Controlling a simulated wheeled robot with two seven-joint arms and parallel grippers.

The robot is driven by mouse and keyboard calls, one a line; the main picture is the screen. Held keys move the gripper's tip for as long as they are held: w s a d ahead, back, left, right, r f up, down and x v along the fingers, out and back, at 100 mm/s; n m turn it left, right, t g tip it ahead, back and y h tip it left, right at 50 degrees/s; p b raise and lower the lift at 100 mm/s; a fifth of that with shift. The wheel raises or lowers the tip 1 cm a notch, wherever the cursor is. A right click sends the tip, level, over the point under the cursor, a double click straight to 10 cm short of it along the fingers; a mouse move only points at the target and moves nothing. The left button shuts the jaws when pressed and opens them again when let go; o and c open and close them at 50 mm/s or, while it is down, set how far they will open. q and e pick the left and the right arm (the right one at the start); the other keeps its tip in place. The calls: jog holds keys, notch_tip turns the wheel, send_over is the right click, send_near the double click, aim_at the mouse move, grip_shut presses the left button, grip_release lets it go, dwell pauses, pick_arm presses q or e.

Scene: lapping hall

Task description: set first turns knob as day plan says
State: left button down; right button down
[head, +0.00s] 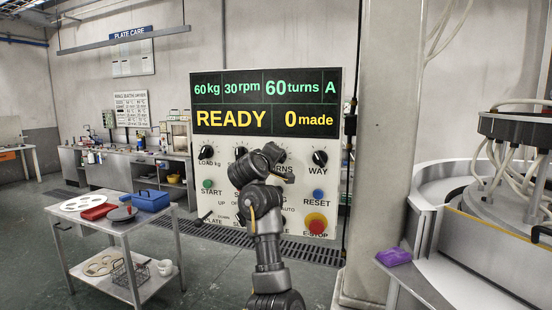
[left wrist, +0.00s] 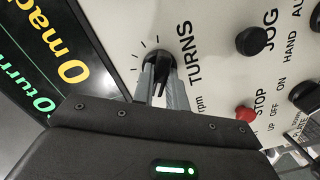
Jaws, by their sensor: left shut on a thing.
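The control panel (head: 262,132) stands ahead in the head view. Its display (head: 265,103) reads 60 kg, 30 rpm, 60 turns, A, and below that READY and 0 made. My left gripper (head: 272,157) is in front of the panel and covers most of the TURNS knob and part of its label. In the left wrist view, the black TURNS knob (left wrist: 157,57) sits between the two grey fingers of my left gripper (left wrist: 161,82), which is shut on it. My right gripper is not in view.
The LOAD knob (head: 206,153) and WAY knob (head: 319,158) flank the covered area. Below are the green START button (head: 208,184), blue RESET button (head: 318,194) and red E-STOP (head: 316,223). A steel cart (head: 115,224) stands left, a round machine (head: 500,215) right.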

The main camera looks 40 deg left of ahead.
pick_arm(q)
jog(key=shift+m, duration=1.1)
jog(key=shift+r, duration=0.1)
jog(key=c, duration=1.4)
grip_release()
jog(key=b+v, duration=0.2)
jog(key=v, duration=0.8)
jog(key=shift+s+d, duration=0.2)
jog(key=shift+s, duration=0.15)
